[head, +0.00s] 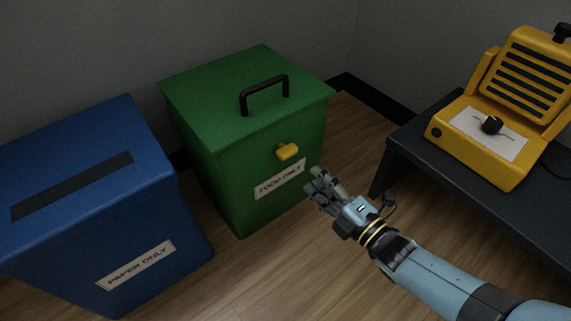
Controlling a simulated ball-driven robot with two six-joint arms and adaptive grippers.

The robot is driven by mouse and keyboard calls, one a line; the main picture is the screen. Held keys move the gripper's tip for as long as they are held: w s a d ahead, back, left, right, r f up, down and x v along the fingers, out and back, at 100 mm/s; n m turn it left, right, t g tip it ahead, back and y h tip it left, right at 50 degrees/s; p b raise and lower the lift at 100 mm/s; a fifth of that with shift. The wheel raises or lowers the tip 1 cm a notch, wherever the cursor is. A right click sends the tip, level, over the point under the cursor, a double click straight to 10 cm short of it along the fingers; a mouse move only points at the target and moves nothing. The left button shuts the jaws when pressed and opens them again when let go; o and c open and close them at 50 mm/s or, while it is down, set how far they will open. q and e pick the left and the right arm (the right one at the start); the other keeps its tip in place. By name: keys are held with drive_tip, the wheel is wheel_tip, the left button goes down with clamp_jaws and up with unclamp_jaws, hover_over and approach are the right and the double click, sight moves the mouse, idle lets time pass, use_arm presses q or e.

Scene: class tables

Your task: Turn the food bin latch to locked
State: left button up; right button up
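The green food bin (225,170) stands against the back wall, with a black handle on its closed lid and a label reading "FOOD ONLY". Its yellow latch (288,151) is on the front face, just below the lid, and lies roughly sideways with a slight tilt. My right gripper (318,187) is in front of the bin, below and to the right of the latch, and appears apart from it. Its fingers are seen at an angle and look spread, with nothing visible between them. My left gripper is not in view.
A blue bin (75,215) labelled "PAPER ONLY" stands at the left, close to the green bin. A dark low table (425,150) at the right carries a yellow machine (480,150) with a black knob. Wooden floor (270,265) is clear in front of the green bin.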

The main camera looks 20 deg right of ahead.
sight(291, 156)
drive_tip(key=b+x, duration=0.2)
drive_tip(key=x, duration=0.7)
drive_tip(key=shift+w+f, duration=0.15)
drive_tip(key=shift+w, duration=0.05)
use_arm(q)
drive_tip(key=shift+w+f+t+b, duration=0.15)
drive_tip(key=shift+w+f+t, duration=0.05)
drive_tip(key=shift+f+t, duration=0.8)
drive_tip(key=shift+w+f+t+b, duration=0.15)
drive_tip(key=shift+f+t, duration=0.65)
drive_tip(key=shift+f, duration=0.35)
use_arm(e)
drive_tip(key=shift+x, duration=0.75)
clamp_jaws()
